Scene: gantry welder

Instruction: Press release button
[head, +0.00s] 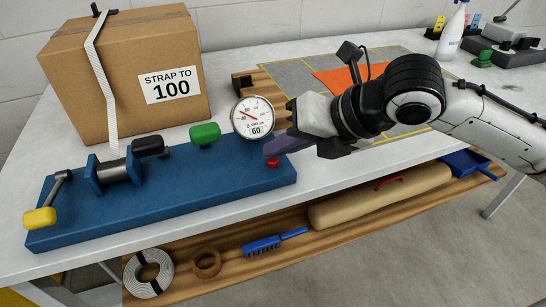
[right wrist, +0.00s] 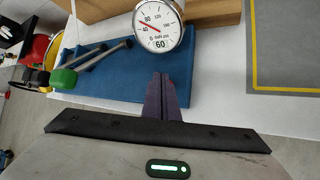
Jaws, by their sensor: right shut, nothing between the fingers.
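The red button (head: 272,161) sits at the right end of the blue strapping base (head: 215,180), in front of the round dial gauge (head: 252,117). My right gripper (head: 268,150) is shut and empty, with its purple fingertips just above the button. I cannot tell whether they touch it. In the right wrist view the shut fingers (right wrist: 162,78) reach over the blue base (right wrist: 110,85) towards the gauge (right wrist: 158,25), and the button is hidden there. My left gripper is not in view.
A cardboard box (head: 120,75) marked "STRAP TO 100" stands behind the base with a strap (head: 100,80) over it. A green-handled lever (head: 205,133), a black handle (head: 149,146) and a yellow-handled crank (head: 40,218) stand on the base. A shelf below holds a blue brush (head: 262,245).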

